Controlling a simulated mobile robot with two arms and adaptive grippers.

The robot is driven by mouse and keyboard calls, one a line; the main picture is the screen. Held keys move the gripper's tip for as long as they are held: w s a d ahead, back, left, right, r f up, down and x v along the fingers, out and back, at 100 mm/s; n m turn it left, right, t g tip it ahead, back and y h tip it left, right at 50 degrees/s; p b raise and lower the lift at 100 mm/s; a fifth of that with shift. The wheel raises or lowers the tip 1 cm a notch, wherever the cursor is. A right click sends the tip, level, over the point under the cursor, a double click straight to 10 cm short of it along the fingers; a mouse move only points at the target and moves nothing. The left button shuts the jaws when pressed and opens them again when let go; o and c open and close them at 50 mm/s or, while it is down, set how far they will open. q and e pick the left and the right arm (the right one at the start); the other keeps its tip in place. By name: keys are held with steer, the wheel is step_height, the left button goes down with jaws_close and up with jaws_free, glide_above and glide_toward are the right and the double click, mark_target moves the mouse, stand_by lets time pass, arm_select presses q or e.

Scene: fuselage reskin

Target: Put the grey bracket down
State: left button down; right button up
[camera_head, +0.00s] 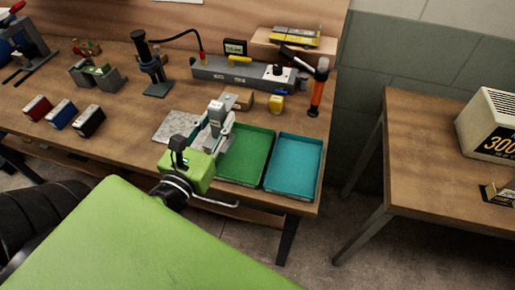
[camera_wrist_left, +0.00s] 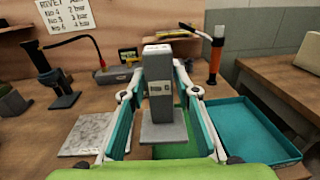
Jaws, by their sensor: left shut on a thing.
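The grey bracket (camera_head: 216,112) is upright between the fingers of my left gripper (camera_head: 213,133). In the left wrist view the bracket (camera_wrist_left: 163,92) shows a tall block with a small label and a flat foot. The teal-padded fingers of my left gripper (camera_wrist_left: 157,92) stand on both sides of it, shut on it. The bracket is at the left part of the green tray (camera_head: 252,158). The picture does not clearly show whether its foot touches anything. My right gripper is not in view.
A teal tray (camera_head: 296,165) lies right of the green one, empty. A grey speckled plate (camera_head: 177,126) lies to the left. Behind stand a long grey fixture (camera_head: 235,72), a yellow block (camera_head: 276,103) and an orange-handled tool (camera_head: 318,88). A microscope-like stand (camera_head: 154,70) is further left.

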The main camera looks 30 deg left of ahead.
arm_select(q)
steer(key=s+a, duration=0.4)
steer(key=a, duration=0.4)
steer(key=shift+n+y, duration=0.4)
steer(key=shift+n, duration=0.1)
steer(key=w+d, duration=0.1)
steer(key=d, duration=0.1)
steer(key=w+d+f+b, duration=0.1)
steer(key=w+d, duration=0.1)
steer(key=w+d+f+b, duration=0.1)
steer(key=d, duration=0.1)
steer(key=shift+w+d+f, duration=0.15)
steer(key=shift+w, duration=0.1)
steer(key=b, duration=0.1)
glide_above(242, 161)
step_height(242, 161, down, 5)
step_height(242, 161, down, 4)
steer(key=shift+r+b, duration=0.1)
steer(key=shift+b, duration=0.8)
steer(key=shift+d+f, duration=0.1)
steer(key=shift+f, duration=0.35)
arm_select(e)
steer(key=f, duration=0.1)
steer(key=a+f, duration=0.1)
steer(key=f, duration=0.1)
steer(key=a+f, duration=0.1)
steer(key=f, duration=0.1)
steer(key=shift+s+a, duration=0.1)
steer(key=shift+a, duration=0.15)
